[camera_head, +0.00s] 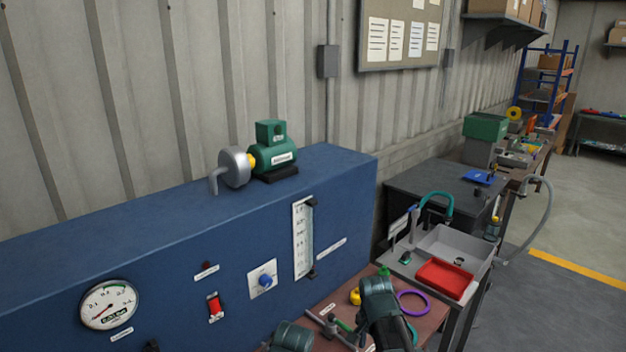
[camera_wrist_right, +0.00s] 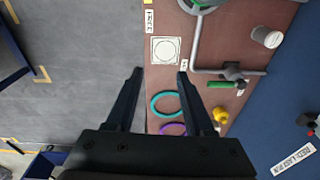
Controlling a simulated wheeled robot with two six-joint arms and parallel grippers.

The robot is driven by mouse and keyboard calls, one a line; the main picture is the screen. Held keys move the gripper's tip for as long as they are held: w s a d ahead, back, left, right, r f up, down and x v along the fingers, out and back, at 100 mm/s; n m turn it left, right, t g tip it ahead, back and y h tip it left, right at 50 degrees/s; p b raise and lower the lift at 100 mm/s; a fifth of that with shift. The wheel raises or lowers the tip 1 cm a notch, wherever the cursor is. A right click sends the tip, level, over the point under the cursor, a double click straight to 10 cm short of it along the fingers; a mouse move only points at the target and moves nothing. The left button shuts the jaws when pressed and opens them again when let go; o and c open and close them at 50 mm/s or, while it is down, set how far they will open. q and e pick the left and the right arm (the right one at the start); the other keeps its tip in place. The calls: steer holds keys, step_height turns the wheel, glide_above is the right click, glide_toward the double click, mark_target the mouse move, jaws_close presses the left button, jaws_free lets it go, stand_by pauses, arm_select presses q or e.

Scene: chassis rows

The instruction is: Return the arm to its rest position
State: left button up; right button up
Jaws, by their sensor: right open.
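My right gripper (camera_wrist_right: 159,74) is open in the right wrist view, with nothing between its two dark fingers. It hangs above the edge of the brown bench top (camera_wrist_right: 225,25), with grey floor below to the left. A teal ring (camera_wrist_right: 154,103) and a purple ring (camera_wrist_right: 163,130) lie on the bench between and behind the fingers. In the head view, dark green parts of my arm (camera_head: 379,305) stand over the bench at the bottom. The fingertips cannot be made out there. My left gripper does not show.
A blue panel (camera_head: 235,280) with a gauge (camera_head: 108,304) and red switch (camera_head: 214,307) stands beside the bench. A green motor (camera_head: 273,152) sits on top. A grey sink (camera_head: 455,246) with a red tray (camera_head: 444,278) is at right. Pipework (camera_wrist_right: 215,70) crosses the bench. Floor is clear.

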steer(key=s+d+n, duration=0.2)
steer(key=s+n, duration=0.7)
steer(key=s, duration=0.1)
steer(key=s+a+f+n+b, duration=0.2)
steer(key=a, duration=0.3)
steer(key=s+a+f+n+g+b, duration=0.1)
steer(key=s+a+n, duration=0.1)
steer(key=a, duration=0.4)
steer(key=shift+s+f+n+h+b, duration=0.3)
steer(key=shift+s+f+b, duration=0.1)
steer(key=shift+s, duration=0.45)
